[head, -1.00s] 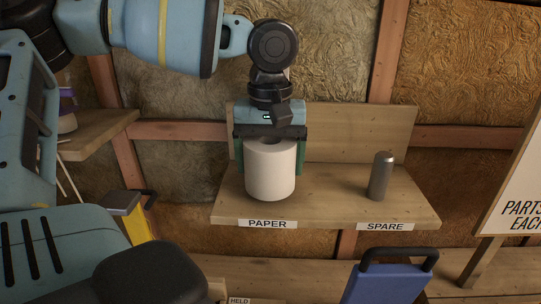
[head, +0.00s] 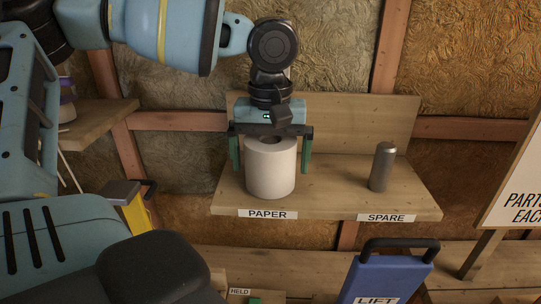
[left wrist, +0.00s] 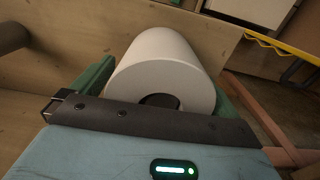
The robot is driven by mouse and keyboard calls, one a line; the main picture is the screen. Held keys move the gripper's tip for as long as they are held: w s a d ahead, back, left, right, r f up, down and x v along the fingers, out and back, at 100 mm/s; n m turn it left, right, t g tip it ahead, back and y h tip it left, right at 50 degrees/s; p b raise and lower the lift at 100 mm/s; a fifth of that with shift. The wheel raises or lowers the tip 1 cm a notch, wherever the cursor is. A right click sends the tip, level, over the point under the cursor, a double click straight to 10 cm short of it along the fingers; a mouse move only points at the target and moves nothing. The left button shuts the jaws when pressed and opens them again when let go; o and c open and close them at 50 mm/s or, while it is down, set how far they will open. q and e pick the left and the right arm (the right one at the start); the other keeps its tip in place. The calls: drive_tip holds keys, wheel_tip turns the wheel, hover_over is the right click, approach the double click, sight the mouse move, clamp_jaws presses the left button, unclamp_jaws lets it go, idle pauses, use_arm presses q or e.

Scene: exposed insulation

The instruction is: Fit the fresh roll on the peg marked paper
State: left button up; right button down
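The white paper roll (head: 270,172) stands upright on the wooden shelf, just behind the label reading PAPER (head: 268,214). The peg there is not visible; the roll's dark core shows from above, and I cannot make out a peg inside it. My left gripper (head: 271,168) is open above and around the roll, with green fingers on both sides and gaps between them and the roll. The roll (left wrist: 165,65) also shows between the spread fingers in the left wrist view. A bare grey peg (head: 382,167) stands at the SPARE label (head: 387,218). My right gripper is not in view.
The wooden shelf (head: 335,195) has a backboard behind the roll and clear space between roll and spare peg. A blue thing marked LIFT (head: 385,280) with a black handle stands below. A white sign (head: 518,190) is at right, a yellow object (head: 135,212) at left.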

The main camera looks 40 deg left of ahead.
use_arm(q)
wheel_tip(320, 180, up, 8)
drive_tip(key=shift+f, duration=0.1)
idle(0.6)
drive_tip(key=shift+f, duration=0.1)
idle(1.0)
